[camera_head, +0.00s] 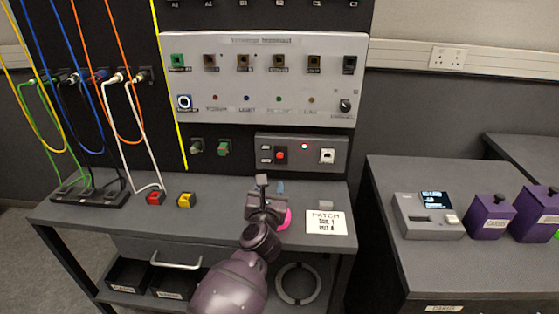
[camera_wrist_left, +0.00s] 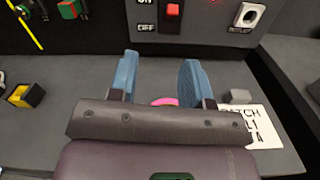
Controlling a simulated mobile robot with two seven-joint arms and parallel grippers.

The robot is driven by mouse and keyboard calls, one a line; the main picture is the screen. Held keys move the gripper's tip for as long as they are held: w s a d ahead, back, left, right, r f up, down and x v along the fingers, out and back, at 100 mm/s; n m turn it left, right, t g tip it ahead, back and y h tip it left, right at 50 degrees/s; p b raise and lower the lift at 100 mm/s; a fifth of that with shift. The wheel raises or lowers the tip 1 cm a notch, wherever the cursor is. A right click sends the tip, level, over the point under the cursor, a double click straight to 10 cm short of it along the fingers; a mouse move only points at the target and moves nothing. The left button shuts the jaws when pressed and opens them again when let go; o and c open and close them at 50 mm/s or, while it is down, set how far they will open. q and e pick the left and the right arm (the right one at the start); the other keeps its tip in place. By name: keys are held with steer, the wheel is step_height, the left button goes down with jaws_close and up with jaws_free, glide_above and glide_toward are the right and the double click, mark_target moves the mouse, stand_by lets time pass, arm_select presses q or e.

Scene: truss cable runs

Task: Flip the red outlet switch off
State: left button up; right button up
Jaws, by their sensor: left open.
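The red outlet switch (camera_head: 281,155) is a small red rocker on a dark grey box (camera_head: 330,142) low on the panel, with a lit red lamp (camera_head: 304,146) to its upper right. In the left wrist view the red switch (camera_wrist_left: 172,10) shows at the top edge, beside a label reading ON above and OFF below. My left gripper (camera_head: 269,186) is in front of and below the switch, over the bench. Its two blue fingers (camera_wrist_left: 158,82) are apart with nothing between them, and they do not touch the switch. My right gripper is in neither view.
A round outlet (camera_head: 327,156) sits right of the switch. On the bench (camera_head: 95,211) are a white note card (camera_head: 326,222), a pink object (camera_head: 287,217) partly hidden by my gripper, red (camera_head: 155,198) and yellow (camera_head: 187,200) blocks, and a power strip with cables. A second bench stands at right.

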mark_target(280, 155)
arm_select(q)
steer(key=shift+n, duration=0.8)
steer(key=w+b, duration=0.1)
steer(key=w, duration=0.3)
steer(key=w+d+b, duration=0.1)
steer(key=w, duration=0.3)
steer(key=w+b, duration=0.1)
steer(key=w, duration=0.3)
steer(key=shift+d+r, duration=0.3)
steer(key=shift+d, duration=0.05)
steer(key=shift+r, duration=0.1)
